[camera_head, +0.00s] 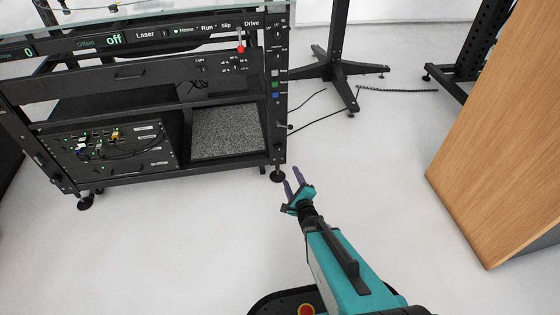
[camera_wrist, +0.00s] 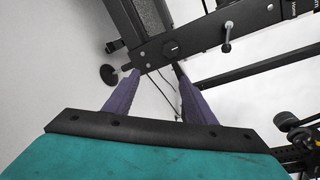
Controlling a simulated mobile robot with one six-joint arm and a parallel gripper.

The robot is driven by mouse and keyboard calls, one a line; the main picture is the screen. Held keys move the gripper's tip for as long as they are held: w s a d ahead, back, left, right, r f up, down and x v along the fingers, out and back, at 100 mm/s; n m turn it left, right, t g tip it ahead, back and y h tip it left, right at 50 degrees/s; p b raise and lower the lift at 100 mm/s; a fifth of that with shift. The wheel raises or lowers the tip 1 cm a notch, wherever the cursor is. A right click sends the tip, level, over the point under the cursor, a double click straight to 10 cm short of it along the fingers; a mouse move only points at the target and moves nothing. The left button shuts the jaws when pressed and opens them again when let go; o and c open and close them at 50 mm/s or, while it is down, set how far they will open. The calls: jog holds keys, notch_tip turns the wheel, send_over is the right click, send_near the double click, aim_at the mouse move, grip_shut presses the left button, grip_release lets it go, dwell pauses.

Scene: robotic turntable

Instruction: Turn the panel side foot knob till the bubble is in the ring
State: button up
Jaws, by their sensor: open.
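A black equipment rack (camera_head: 150,180) with a control panel stands at the left on levelling feet. Its right foot (camera_head: 277,175) is a round black pad under the corner. In the wrist view the same foot (camera_wrist: 109,75) lies left of the fingers, with a short stem to the frame. My gripper (camera_head: 291,175) is open and empty, just right of this foot. In the wrist view the gripper (camera_wrist: 158,69) has its fingertips at the frame's lower corner; contact cannot be told. The bubble and ring are not visible.
The rack's left foot (camera_head: 85,202) stands on the floor. A lever with a black handle (camera_wrist: 228,32) sticks out from the frame. A black stand (camera_head: 338,70) and cables are behind, a wooden cabinet (camera_head: 500,150) is at the right. White floor lies clear between.

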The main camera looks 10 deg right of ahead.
aim_at(279, 151)
jog(key=shift+w+a+r+m+t+y+b, duration=0.2)
jog(key=shift+r+m+t+y+b, duration=0.1)
jog(key=shift+m+t+b, duration=0.2)
jog(key=shift+w+a+r+m+t+y+b, duration=0.15)
jog(key=shift+r+m+t+y+b, duration=0.1)
jog(key=shift+m+t+b, duration=0.2)
jog(key=shift+w, duration=0.1)
jog(key=w+b, duration=0.1)
jog(key=w, duration=0.3)
jog(key=w+a+b, duration=0.1)
jog(key=w+b, duration=0.1)
jog(key=w, duration=0.2)
jog(key=w+b, duration=0.2)
jog(key=w, duration=0.2)
jog(key=shift+w+a+f, duration=0.15)
jog(key=shift+w, duration=0.6)
jog(key=shift+a, duration=0.1)
jog(key=c, duration=1)
